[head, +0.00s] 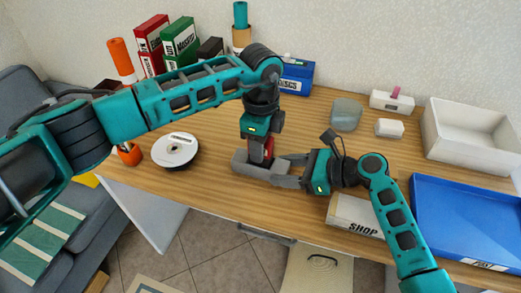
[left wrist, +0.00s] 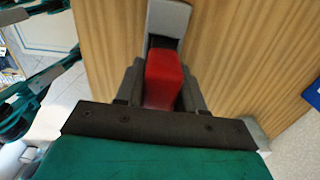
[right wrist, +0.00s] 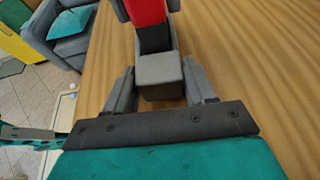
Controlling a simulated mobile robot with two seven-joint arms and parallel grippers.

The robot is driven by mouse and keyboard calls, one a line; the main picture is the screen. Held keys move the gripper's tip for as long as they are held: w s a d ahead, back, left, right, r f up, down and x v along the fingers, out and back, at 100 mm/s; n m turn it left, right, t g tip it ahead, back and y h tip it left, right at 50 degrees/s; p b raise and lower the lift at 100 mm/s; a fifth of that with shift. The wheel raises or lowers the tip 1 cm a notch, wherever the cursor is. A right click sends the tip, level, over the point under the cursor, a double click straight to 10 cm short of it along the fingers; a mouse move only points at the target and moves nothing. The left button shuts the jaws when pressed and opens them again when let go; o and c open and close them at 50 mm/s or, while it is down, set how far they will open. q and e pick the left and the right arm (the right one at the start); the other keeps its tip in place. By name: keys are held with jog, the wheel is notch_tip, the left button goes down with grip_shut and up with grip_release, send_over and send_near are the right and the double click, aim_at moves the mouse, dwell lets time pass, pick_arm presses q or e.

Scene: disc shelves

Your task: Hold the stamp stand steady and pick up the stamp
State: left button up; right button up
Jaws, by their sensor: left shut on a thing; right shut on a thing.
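The stamp is a red block (left wrist: 163,80) between the fingers of my left gripper (left wrist: 160,88), which is shut on it from above. The red stamp (head: 268,148) also shows in the head view, over the grey stamp stand (head: 243,166) near the table's front edge. My right gripper (head: 284,172) comes in low from the right and is shut on the near end of the stand (right wrist: 160,72). In the right wrist view the red stamp (right wrist: 146,11) is upright above the stand's far part. I cannot tell whether its base touches the stand.
A disc stack (head: 176,149) lies left of the stand. A white SHOP box (head: 354,214) and a blue tray (head: 465,215) are at right, with a white bin (head: 470,145) behind. A blue box (head: 297,78) and several upright boxes line the wall.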

pick_arm(q)
notch_tip(320, 180, up, 8)
dwell(0.4)
pick_arm(e)
jog(key=o, duration=1.1)
jog(key=shift+d, duration=0.1)
